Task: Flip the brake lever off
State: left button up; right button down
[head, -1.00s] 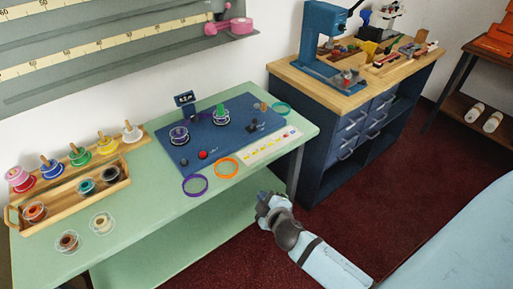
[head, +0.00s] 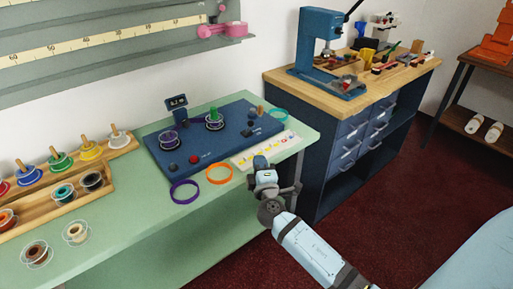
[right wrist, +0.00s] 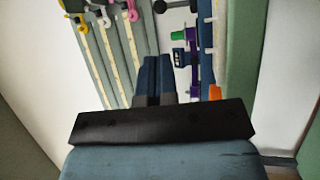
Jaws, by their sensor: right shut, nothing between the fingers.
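The brake lever looks to be the small black lever (head: 248,132) near the right end of the blue panel (head: 222,148) on the green counter; its exact tilt is too small to tell. My right gripper (head: 260,162) is shut and empty at the counter's front edge, in front of the white strip with coloured marks. It is apart from the lever. In the right wrist view its closed fingers (right wrist: 152,78) point toward the wall rails, with the panel (right wrist: 206,38) to their right. I cannot pick out the lever there. My left gripper is not in view.
The panel also carries a red button (head: 194,159), a green-topped spool (head: 214,120), a purple spool (head: 168,138) and a small display (head: 177,103). An orange ring (head: 219,174) and a purple ring (head: 184,191) lie in front. A wooden-topped workbench (head: 350,90) stands to the right.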

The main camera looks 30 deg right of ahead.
aim_at(249, 127)
pick_arm(q)
jog(key=shift+p, duration=0.5)
pick_arm(e)
jog(key=x, duration=1.3)
jog(key=shift+a, duration=0.1)
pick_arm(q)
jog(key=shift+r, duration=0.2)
